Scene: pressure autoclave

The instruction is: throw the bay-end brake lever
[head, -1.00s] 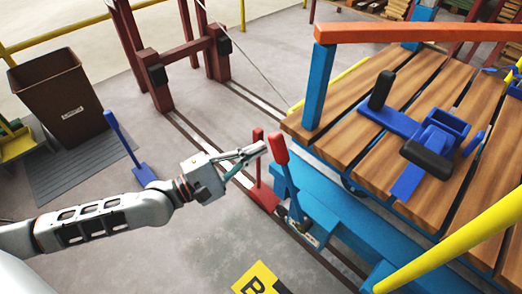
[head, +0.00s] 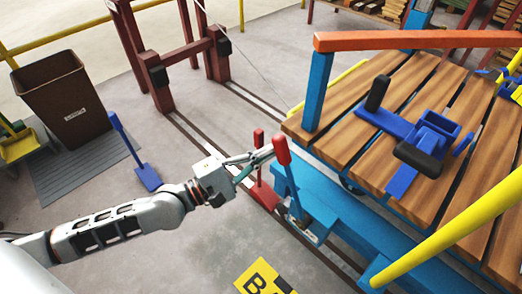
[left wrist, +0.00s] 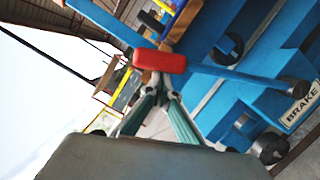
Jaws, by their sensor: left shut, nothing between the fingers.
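The brake lever has a red grip (head: 282,149) on a blue shaft (head: 292,187) and stands nearly upright at the near end of the blue cart. In the left wrist view its red grip (left wrist: 160,60) lies just beyond my fingertips, with the blue shaft (left wrist: 235,75) running right toward a white BRAKE label (left wrist: 301,103). My left gripper (head: 270,151) is shut and empty, its fingertips right beside the red grip on its left. I cannot tell whether they touch. My right gripper is not in view.
A separate red lever (head: 258,150) stands on the floor just behind my fingers. A blue floor lever (head: 130,145) and a brown bin (head: 62,100) are at left. The wooden cart deck (head: 345,128) carries a blue fixture (head: 432,140). A yellow rail (head: 450,232) crosses the lower right.

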